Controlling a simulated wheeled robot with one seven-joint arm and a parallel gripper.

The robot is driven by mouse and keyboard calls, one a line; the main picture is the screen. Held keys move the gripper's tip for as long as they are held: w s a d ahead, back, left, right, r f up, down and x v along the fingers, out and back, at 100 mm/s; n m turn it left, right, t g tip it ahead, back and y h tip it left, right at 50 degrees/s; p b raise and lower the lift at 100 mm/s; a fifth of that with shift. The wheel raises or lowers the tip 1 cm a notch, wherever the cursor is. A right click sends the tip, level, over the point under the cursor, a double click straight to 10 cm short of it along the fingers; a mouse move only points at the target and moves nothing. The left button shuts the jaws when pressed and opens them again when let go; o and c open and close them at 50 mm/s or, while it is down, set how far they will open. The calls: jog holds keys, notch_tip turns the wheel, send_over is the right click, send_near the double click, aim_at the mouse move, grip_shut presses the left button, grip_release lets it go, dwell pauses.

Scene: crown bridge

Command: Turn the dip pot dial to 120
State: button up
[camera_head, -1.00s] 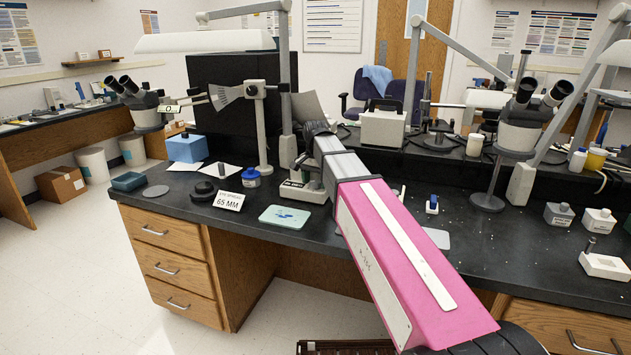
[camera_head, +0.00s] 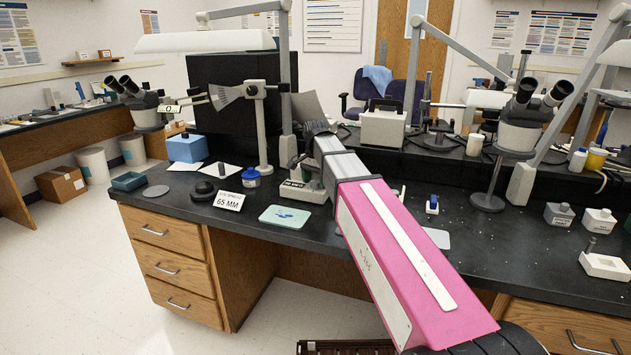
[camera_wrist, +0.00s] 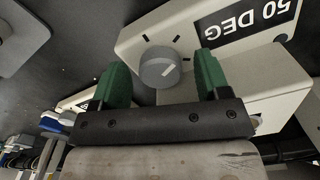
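The dip pot (camera_head: 303,192) is a pale box with a dark label on the bench, partly hidden by my arm in the head view. In the wrist view its pale housing (camera_wrist: 135,38) carries a round grey dial (camera_wrist: 158,67) with a white pointer mark and dark ticks around it. A black label (camera_wrist: 258,22) there reads "50 DEG", cut by the frame edge. My gripper (camera_wrist: 159,78) has two green fingers, one on each side of the dial, with visible gaps; it is open. In the head view my gripper (camera_head: 301,160) is small and dark above the pot.
A "65 MM" card (camera_head: 228,201), a blue-capped jar (camera_head: 251,177) and a pale green mat (camera_head: 285,216) lie left of the pot. A microscope (camera_head: 520,125) is at the right. The bench front is mostly clear.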

aim_at(316, 181)
notch_tip(316, 181, up, 11)
dwell(0.8)
jog(key=shift+f, duration=0.15)
notch_tip(316, 181, down, 11)
jog(key=n, duration=0.6)
jog(key=shift+w+d, duration=0.1)
jog(key=shift+w, duration=0.05)
dwell(0.5)
